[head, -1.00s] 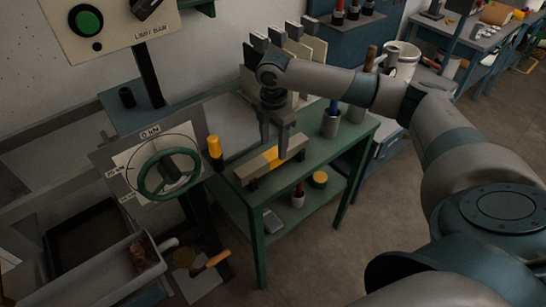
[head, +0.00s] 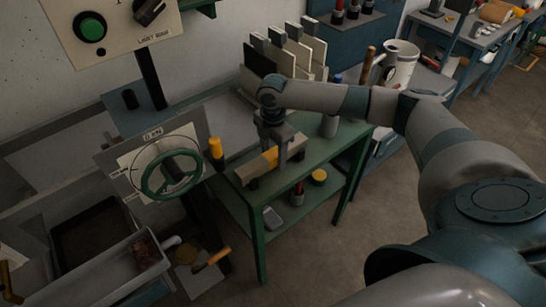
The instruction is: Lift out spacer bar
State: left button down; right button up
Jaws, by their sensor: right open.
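The spacer bar (head: 252,170) is a grey-beige bar with a yellow band, lying on dark supports at the front of the green bench (head: 325,151). My right gripper (head: 277,157) points down over the bar's yellow middle. Its jaws are open, with the nearer finger in front of the bar and partly hiding it. I cannot tell whether the fingers touch the bar. My left gripper does not show.
A yellow-handled tool (head: 216,150) stands left of the bar. A rack of upright plates (head: 290,52) and a metal cup (head: 329,125) stand behind it. A green handwheel (head: 172,173) is at the left. The lower shelf holds a yellow-lidded tin (head: 319,176).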

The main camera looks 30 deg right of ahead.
aim_at(275, 153)
grip_shut()
jog(key=shift+r, duration=0.1)
jog(key=shift+w+r, duration=0.1)
jog(key=shift+r, duration=0.05)
jog(key=shift+r+b, duration=0.4)
jog(key=shift+r, duration=0.1)
jog(key=r, duration=0.1)
jog(key=r+b, duration=0.1)
jog(key=r, duration=0.1)
jog(key=shift+s+d, duration=0.2)
jog(key=shift+d, duration=0.05)
jog(key=s+d+r+b, duration=0.3)
jog(key=s+d+r, duration=0.3)
jog(key=s+d, duration=0.1)
jog(key=shift+s+r, duration=0.35)
jog(key=shift+s, duration=0.45)
